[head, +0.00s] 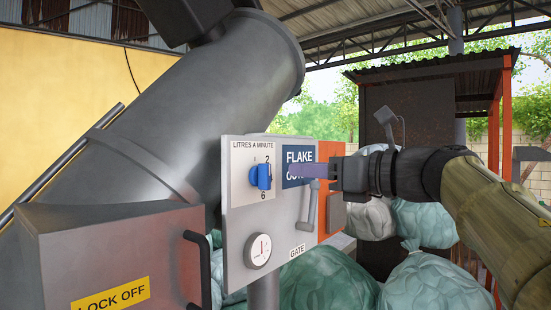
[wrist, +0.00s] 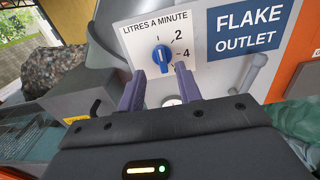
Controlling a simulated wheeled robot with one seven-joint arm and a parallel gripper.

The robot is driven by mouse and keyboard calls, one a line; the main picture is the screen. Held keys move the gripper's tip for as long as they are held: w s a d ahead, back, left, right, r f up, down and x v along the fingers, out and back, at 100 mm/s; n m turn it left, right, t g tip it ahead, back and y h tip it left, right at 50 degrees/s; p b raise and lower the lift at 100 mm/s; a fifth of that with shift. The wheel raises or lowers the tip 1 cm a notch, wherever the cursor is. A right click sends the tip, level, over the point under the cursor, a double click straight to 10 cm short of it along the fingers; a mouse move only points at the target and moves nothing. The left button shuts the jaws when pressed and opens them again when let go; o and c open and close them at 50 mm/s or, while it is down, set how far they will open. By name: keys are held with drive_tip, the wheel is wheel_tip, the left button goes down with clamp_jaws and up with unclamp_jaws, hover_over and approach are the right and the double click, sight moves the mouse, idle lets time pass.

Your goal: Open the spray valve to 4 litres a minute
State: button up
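The spray valve is a blue knob (head: 261,176) on a white plate marked LITRES A MINUTE, on a grey panel. The 6 shows below the knob in the head view. My gripper (head: 291,181) is in front of the panel, right of the knob in the head view. In the wrist view its two purple fingers (wrist: 160,73) are spread, with the knob showing between and beyond their tips. It is open and holds nothing; contact cannot be told.
A grey gate handle (head: 308,206) and a round gauge (head: 258,251) are on the same panel. A blue FLAKE OUTLET sign (wrist: 245,27) is right of the plate. A LOCK OFF box (head: 118,260) with a black handle is at the left. Filled sacks (head: 325,282) lie below.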

sight(270, 167)
drive_tip(key=p+x, duration=0.2)
drive_tip(key=x, duration=0.6)
drive_tip(key=shift+p, duration=0.4)
drive_tip(key=shift+c, duration=0.4)
clamp_jaws()
